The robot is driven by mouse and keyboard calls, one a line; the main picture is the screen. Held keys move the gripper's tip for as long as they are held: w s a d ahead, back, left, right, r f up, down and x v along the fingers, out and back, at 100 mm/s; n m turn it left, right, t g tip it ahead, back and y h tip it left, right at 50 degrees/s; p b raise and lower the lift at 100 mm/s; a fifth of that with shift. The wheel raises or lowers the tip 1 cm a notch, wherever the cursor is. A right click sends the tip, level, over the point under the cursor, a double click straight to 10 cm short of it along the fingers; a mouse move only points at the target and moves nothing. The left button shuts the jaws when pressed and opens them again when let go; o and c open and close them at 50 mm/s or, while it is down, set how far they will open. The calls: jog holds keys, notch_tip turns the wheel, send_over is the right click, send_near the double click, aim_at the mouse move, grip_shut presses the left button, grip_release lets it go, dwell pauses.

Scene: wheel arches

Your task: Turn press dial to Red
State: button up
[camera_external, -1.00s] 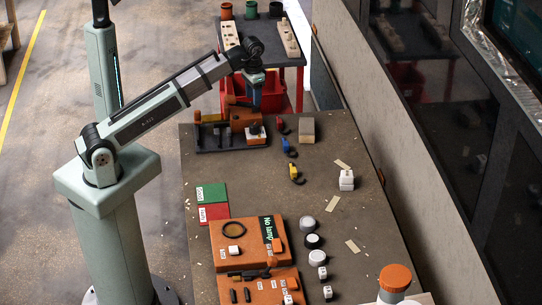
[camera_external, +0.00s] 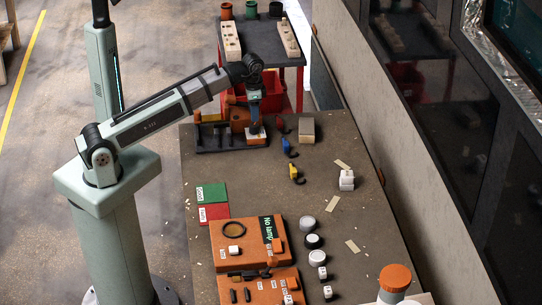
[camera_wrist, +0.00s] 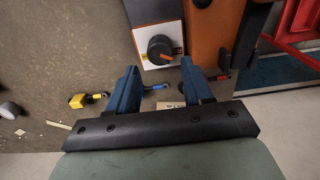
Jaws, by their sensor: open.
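The press dial (camera_wrist: 161,48) is a round black knob with an orange mark, on a white plate (camera_wrist: 146,38) with an orange-red edge. The mark shows on the knob's lower part in the wrist view; the colour labels are too small to read. In the external view the dial's white plate (camera_external: 256,139) is on the front of the orange press (camera_external: 241,117). My gripper (camera_wrist: 159,67) is open, its two blue fingers apart and empty. The dial appears between and just beyond the fingertips. In the external view my gripper (camera_external: 254,122) hangs just above the dial.
Red, blue and yellow (camera_external: 296,173) small pieces lie right of the press. A beige block (camera_external: 307,130) stands beside them. Green (camera_external: 212,193) and red (camera_external: 214,213) mats and an orange lamp box (camera_external: 249,255) are nearer. The middle of the table is mostly clear.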

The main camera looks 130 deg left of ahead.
aim_at(254, 125)
jog(key=shift+f, duration=3.35)
jog(key=c, duration=0.8)
